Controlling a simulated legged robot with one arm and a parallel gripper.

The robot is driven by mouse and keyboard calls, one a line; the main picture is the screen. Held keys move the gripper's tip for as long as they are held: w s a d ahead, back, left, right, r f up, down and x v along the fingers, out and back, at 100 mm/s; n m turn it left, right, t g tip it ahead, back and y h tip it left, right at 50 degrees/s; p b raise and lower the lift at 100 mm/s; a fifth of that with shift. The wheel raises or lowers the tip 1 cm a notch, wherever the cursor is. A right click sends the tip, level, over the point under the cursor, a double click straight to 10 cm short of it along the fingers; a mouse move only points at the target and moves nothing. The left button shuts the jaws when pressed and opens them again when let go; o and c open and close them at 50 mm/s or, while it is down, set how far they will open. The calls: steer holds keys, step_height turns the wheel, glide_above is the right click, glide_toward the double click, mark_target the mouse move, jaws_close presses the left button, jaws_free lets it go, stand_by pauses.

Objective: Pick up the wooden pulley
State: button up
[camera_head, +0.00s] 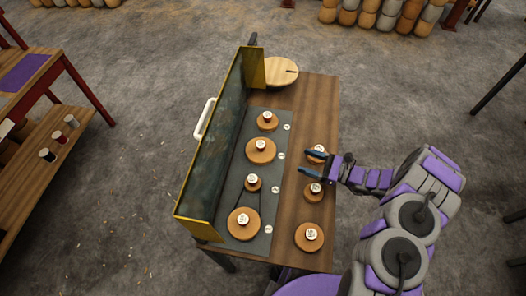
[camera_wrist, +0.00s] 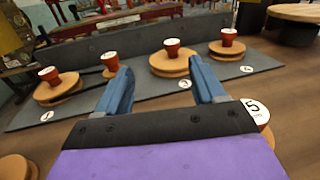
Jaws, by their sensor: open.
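Several wooden pulleys are in the head view. Loose on the right strip of the table are a front pulley (camera_head: 309,238), a middle pulley (camera_head: 313,195) and a far pulley (camera_head: 318,158), each with a white-topped centre. My gripper (camera_head: 302,162) is open and empty, its blue fingers pointing left, beside and partly covering the far pulley. In the wrist view my gripper (camera_wrist: 160,70) has nothing between its fingers. A pulley with a white top marked 5 (camera_wrist: 262,113) is partly hidden behind the right finger and gripper body. Which pulley the task means, I cannot tell.
A grey panel (camera_head: 278,190) holds several mounted pulleys, with a dark belt around two. A tall yellow-edged cover (camera_head: 215,150) with a white handle stands along its left side. A large wooden disc (camera_head: 280,72) lies at the table's far end.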

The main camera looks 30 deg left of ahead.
step_height(320, 180, down, 3)
steer(key=shift+w+r+m+t, duration=0.1)
steer(key=shift+w+m+t, duration=0.05)
steer(key=shift+m+t, duration=0.3)
steer(key=shift+w+a+f, duration=0.1)
steer(key=shift+a+f, duration=0.35)
steer(key=shift+a, duration=0.4)
steer(key=b, duration=0.3)
glide_toward(264, 145)
steer(key=a, duration=0.2)
steer(key=s+a, duration=0.1)
steer(key=a, duration=0.1)
steer(key=shift+f, duration=0.35)
steer(key=shift+w+a+f, duration=0.1)
steer(key=shift+a, duration=0.6)
steer(key=shift+w+a+r+b, duration=0.1)
steer(key=shift+a+b, duration=0.35)
steer(key=shift+a, duration=0.65)
steer(key=shift+w+a+r+b, duration=0.1)
steer(key=shift+a+b, duration=0.3)
steer(key=shift+a, duration=0.75)
steer(key=c, duration=1.2)
